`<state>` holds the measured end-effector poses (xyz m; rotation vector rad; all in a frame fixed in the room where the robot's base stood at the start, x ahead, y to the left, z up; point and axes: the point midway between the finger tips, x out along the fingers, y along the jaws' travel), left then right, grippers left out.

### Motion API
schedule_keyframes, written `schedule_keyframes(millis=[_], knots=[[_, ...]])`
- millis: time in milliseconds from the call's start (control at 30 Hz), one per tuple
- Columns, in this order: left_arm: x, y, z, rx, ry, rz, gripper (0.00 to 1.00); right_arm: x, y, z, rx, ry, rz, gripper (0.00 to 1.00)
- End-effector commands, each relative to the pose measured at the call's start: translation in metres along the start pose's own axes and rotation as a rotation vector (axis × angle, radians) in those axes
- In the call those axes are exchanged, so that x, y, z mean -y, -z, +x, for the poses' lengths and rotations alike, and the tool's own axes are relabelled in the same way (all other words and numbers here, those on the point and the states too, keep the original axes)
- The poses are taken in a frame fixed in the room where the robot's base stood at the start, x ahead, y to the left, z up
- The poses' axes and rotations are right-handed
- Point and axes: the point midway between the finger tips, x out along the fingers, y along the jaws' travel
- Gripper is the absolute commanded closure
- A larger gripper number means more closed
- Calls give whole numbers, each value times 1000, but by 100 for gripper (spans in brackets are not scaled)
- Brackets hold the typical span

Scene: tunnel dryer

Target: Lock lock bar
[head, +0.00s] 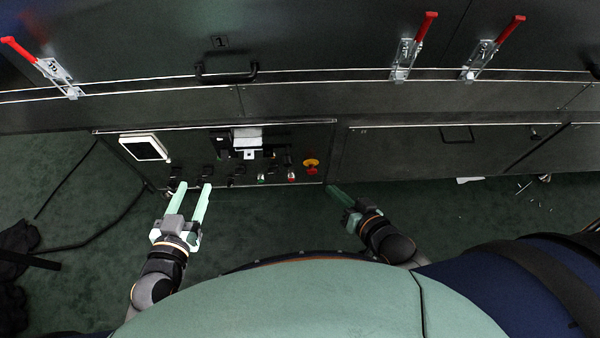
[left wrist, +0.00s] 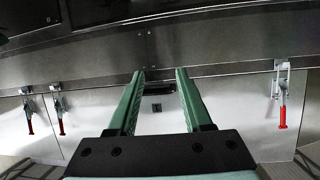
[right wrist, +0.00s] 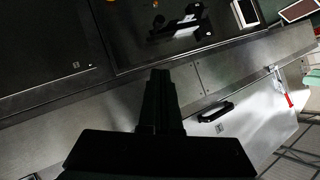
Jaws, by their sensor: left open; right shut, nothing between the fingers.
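Three toggle clamps with red handles and metal bodies sit along the dryer's edge in the head view: a left one (head: 55,72), a middle one (head: 407,58) and a right one (head: 482,58). All three handles point up in the picture, away from the seam. The left wrist view shows two clamps at its left (left wrist: 59,105) and one at its right (left wrist: 281,95). The right wrist view shows one clamp (right wrist: 283,88). My left gripper (head: 197,185) is open and empty below the control panel. My right gripper (head: 334,188) is shut and empty near the panel's right corner. Neither gripper touches a clamp.
The control panel (head: 225,160) carries a white screen (head: 145,148), several switches and a red emergency button (head: 311,166). A black door handle (head: 227,72) projects from the dryer between the clamps. Green floor (head: 270,220) lies open in front; cables and dark cloth lie at left.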

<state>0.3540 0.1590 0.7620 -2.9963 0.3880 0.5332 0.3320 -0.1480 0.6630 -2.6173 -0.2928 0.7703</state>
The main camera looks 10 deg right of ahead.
Motion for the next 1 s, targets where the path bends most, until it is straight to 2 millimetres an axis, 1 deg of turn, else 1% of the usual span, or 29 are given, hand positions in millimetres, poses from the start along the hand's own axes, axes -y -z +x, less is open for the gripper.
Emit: schedule_keyframes(millis=[33, 200, 333, 433, 567, 700, 867, 1000], knots=[[0, -3, 9, -60, -3, 17, 50, -10, -15, 17, -22, 27, 46, 100], [-2, 23, 17, -248, -13, 64, 50, -22, -31, 46, -86, 124, 230, 100], [-5, 41, 17, -392, -23, 100, 50, -34, -43, 66, -118, 204, 370, 100], [-9, 53, 13, -502, -32, 125, 50, -45, -52, 80, -135, 268, 476, 100], [-15, 67, 4, -645, -45, 159, 50, -60, -63, 96, -144, 353, 612, 100], [-23, 77, -12, -800, -62, 194, 50, -80, -74, 111, -140, 447, 753, 100], [-33, 85, -34, -964, -82, 230, 50, -102, -83, 125, -120, 550, 904, 100], [-39, 89, -53, -1075, -95, 254, 50, -117, -87, 131, -97, 618, 1003, 100]])
